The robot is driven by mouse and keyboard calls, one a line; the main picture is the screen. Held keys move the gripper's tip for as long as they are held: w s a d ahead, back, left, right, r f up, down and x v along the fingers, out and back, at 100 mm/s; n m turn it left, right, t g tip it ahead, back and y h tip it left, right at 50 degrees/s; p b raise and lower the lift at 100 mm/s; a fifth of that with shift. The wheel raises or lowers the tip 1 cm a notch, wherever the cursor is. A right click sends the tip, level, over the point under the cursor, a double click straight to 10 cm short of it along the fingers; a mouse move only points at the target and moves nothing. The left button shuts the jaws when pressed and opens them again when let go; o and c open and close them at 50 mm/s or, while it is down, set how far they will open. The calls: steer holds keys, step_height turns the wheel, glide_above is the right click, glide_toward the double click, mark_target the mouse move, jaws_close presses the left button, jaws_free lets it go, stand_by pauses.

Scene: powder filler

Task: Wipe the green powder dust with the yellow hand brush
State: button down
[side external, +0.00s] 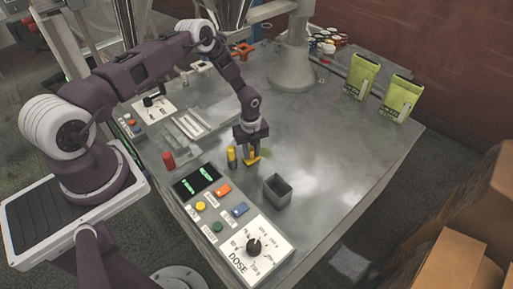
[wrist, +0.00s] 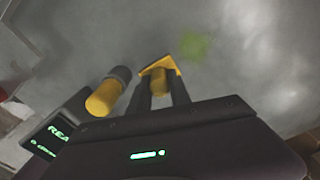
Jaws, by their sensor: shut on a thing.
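In the wrist view the yellow hand brush (wrist: 160,66) is between the two dark fingers of my gripper (wrist: 163,92). Its yellow triangular end shows past the fingertips, and my gripper is shut on it. In the side view my gripper (side external: 250,148) points down at the grey metal table, with part of the yellow brush (side external: 252,160) at its tips. I cannot tell whether the brush touches the table. The green powder dust (wrist: 194,44) is a faint patch on the table, ahead and slightly right of the brush in the wrist view. I cannot make it out in the side view.
A yellow cylinder with a dark end (wrist: 107,94) stands close left of my gripper. A dark open box (side external: 278,188) and the control panel (side external: 222,212) are nearby. A red cylinder (side external: 168,160) stands left. Green pouches (side external: 362,75) stand at the back right. The table's right side is clear.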

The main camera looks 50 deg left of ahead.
steer(key=shift+s, duration=0.6)
steer(key=shift+w+a+f, duration=0.1)
steer(key=shift+a, duration=0.7)
steer(key=shift+w, duration=4.6)
step_height(320, 180, up, 6)
step_height(320, 180, up, 3)
steer(key=shift+r, duration=0.1)
